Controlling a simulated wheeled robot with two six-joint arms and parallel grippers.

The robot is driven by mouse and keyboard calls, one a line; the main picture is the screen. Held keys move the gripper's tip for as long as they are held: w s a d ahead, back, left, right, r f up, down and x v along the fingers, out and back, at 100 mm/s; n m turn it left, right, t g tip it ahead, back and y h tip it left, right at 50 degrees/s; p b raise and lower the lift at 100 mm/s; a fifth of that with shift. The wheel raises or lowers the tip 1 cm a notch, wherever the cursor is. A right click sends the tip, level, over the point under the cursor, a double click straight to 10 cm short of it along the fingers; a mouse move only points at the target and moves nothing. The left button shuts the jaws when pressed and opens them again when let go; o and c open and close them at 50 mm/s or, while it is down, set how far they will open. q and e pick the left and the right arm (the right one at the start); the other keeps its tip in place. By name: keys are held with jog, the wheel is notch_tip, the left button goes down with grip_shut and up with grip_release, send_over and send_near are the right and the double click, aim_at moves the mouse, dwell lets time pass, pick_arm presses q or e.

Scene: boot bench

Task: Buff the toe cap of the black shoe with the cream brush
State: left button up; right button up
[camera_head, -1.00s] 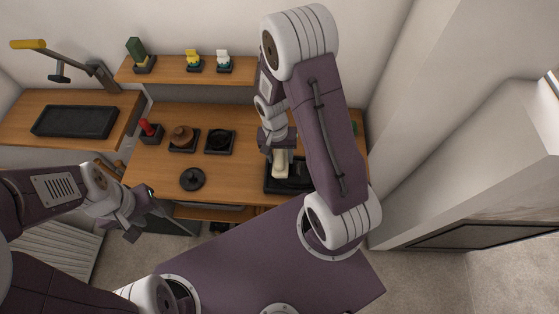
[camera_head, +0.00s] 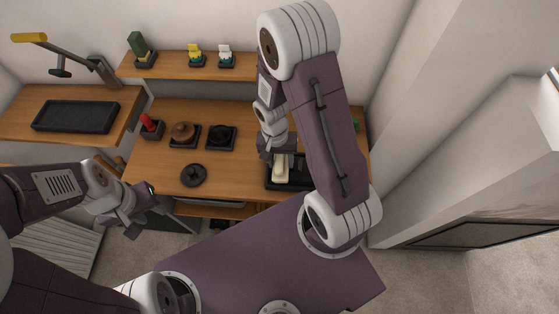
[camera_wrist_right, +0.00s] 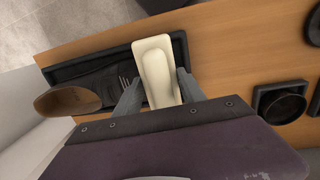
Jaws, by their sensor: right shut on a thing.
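The cream brush (camera_wrist_right: 155,72) is held between the fingers of my right gripper (camera_wrist_right: 160,92), which is shut on it. In the head view the brush (camera_head: 282,171) is over the black tray, below my right gripper (camera_head: 280,152). The black shoe (camera_wrist_right: 100,82) lies in the tray in the right wrist view, with its brown opening at the left and its front end running toward the brush. The brush covers part of it, and I cannot tell whether they touch. In the head view my arm hides most of the shoe. My left gripper (camera_head: 141,211) is open and empty, left of the bench.
The shoe's black tray (camera_wrist_right: 180,48) sits near the bench's front edge. A round black lid (camera_head: 193,175), two dark square holders (camera_head: 221,137) and a red-handled item (camera_head: 150,126) stand to its left. A shelf (camera_head: 175,65) with small items is behind.

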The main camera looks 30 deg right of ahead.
jog(key=shift+w+d+r, duration=0.1)
jog(key=shift+w+d, duration=0.75)
jog(key=shift+w, duration=0.5)
jog(key=shift+s+a+f+b, duration=0.1)
jog(key=shift+s+a, duration=0.25)
jog(key=shift+s, duration=0.25)
jog(key=shift+s+a+f+b, duration=0.15)
jog(key=shift+s+a, duration=0.2)
jog(key=shift+s, duration=0.3)
jog(key=shift+s+a+b, duration=0.1)
jog(key=shift+s+a, duration=0.25)
jog(key=shift+s, duration=0.25)
jog(key=r+p, duration=0.7)
jog(key=r, duration=0.1)
jog(key=shift+w+a+r, duration=0.2)
jog(key=shift+w+a, duration=0.15)
jog(key=shift+f, duration=0.15)
